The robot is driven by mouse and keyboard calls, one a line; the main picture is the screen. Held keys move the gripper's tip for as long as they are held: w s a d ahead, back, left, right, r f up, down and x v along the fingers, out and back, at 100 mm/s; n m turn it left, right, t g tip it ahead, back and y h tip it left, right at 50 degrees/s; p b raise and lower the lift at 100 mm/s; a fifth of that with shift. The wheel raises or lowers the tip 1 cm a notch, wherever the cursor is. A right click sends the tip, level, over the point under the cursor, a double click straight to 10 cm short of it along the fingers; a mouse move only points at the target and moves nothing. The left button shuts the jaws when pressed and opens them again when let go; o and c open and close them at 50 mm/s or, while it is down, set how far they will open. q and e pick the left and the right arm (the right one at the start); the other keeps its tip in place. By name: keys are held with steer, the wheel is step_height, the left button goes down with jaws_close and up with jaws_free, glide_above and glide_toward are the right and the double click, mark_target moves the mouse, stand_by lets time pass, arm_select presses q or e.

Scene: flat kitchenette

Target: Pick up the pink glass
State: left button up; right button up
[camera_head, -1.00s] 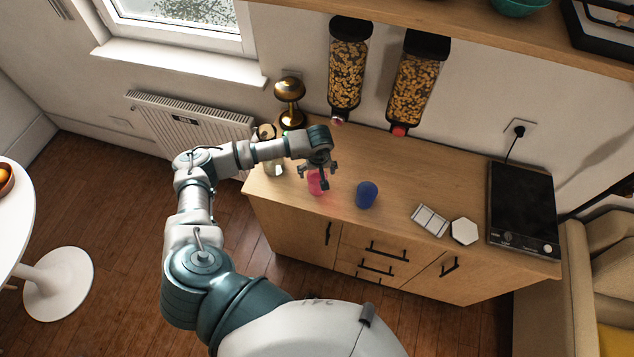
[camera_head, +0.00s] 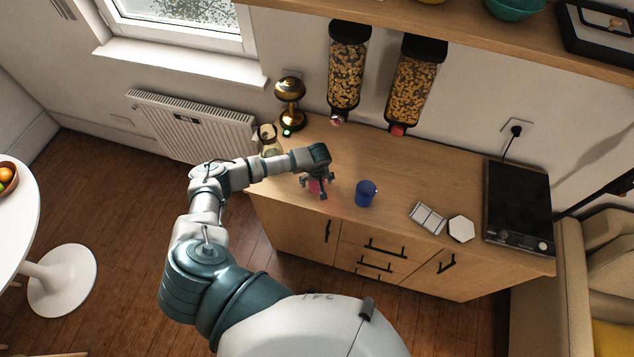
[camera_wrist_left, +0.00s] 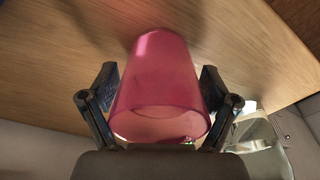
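The pink glass (camera_head: 315,186) stands near the front left part of the wooden counter, mostly hidden by my left gripper in the head view. My left gripper (camera_head: 320,188) is down around it. In the left wrist view, the translucent pink glass (camera_wrist_left: 158,85) lies between the two dark fingers of my left gripper (camera_wrist_left: 160,88), one on each side. The fingers look spread, with narrow gaps to the glass, and no firm grip shows. My right gripper is not in view.
A blue cup (camera_head: 366,193) stands close to the right of the gripper. A glass jar (camera_head: 270,143) and a gold lamp (camera_head: 290,100) stand at the back left. Two cereal dispensers (camera_head: 348,68) hang above the counter. A hob (camera_head: 518,205) lies at the right end.

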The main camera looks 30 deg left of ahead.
arm_select(q)
steer(key=shift+s, duration=0.1)
steer(key=c, duration=1)
steer(key=shift+c, duration=0.2)
steer(key=shift+s, duration=0.1)
steer(key=shift+r, duration=0.1)
steer(key=shift+r, duration=0.4)
jaws_close()
steer(key=shift+w+r+b, duration=0.2)
steer(key=shift+r+b, duration=0.35)
steer(key=shift+r, duration=0.45)
steer(key=shift+s+r, duration=0.1)
steer(key=shift+r, duration=0.15)
steer(key=s+d+r+b, duration=0.1)
steer(key=s+d+b, duration=0.2)
steer(key=s+d, duration=0.5)
steer(key=s, duration=0.5)
steer(key=shift+d+r, duration=0.3)
steer(key=shift+d, duration=0.1)
